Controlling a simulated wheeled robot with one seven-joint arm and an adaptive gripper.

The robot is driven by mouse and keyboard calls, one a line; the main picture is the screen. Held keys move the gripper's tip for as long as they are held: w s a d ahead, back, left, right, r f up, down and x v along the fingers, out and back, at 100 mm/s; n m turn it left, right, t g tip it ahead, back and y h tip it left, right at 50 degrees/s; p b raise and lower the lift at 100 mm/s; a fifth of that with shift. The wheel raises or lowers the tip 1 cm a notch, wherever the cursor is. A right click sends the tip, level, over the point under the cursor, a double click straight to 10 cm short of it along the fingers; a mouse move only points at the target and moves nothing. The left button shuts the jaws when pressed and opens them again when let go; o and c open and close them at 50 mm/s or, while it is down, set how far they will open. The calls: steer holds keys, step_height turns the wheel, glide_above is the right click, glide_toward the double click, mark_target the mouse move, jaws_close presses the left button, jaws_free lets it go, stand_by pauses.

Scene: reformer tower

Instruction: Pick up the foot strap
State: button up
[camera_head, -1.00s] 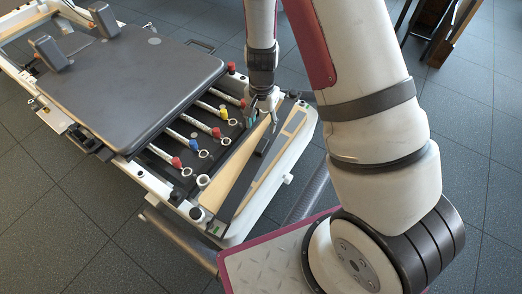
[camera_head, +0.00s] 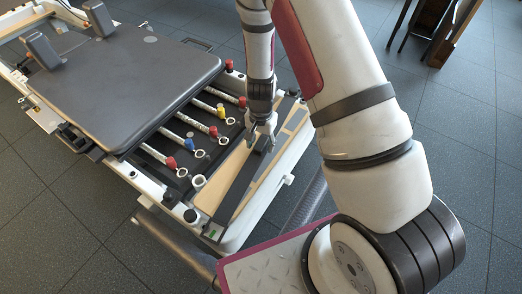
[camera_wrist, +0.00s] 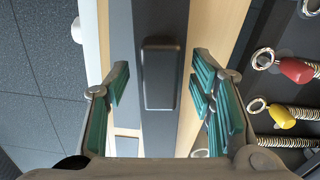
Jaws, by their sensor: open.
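A dark, narrow block, which I take to be the foot strap, lies on a dark strip (camera_head: 236,188) along the wooden end board of the reformer. In the wrist view this block (camera_wrist: 160,75) lies lengthwise between my fingers, with gaps on both sides. My gripper (camera_head: 262,133) is over the board in the head view, at the far part of the strip, and partly hides the block. In the wrist view my gripper (camera_wrist: 162,92) is open, its teal finger pads on either side of the block and apart from it. I cannot tell the height gap.
Springs with red, blue and yellow ends (camera_head: 190,140) lie left of the board. The padded carriage (camera_head: 125,80) is beyond them. A metal tube (camera_head: 305,205) runs by the near right side.

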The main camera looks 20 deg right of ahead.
jaws_close()
stand_by(0.3)
